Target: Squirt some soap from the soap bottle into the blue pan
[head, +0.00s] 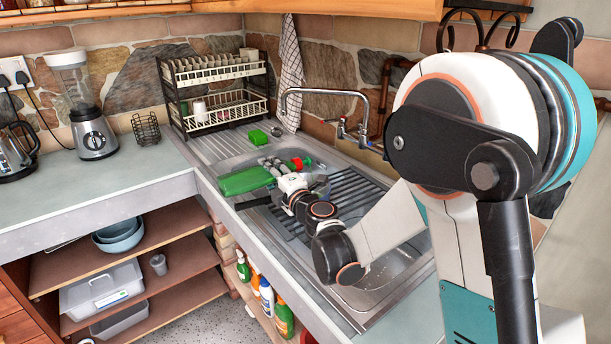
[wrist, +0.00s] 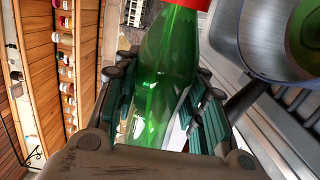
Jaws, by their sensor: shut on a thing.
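The soap bottle (wrist: 165,60) is translucent green with a red cap; in the wrist view it sits between the fingers of my gripper (wrist: 165,115), which is shut on its body. In the head view my arm hides most of the pan.
The steel sink (head: 385,280) has a curved tap (head: 325,92) behind it. A green sponge (head: 257,137) lies at its back left, near a dish rack (head: 212,92). A blender (head: 92,120) stands on the left counter (head: 90,195), whose front is clear. Bottles (head: 284,318) stand on a shelf below.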

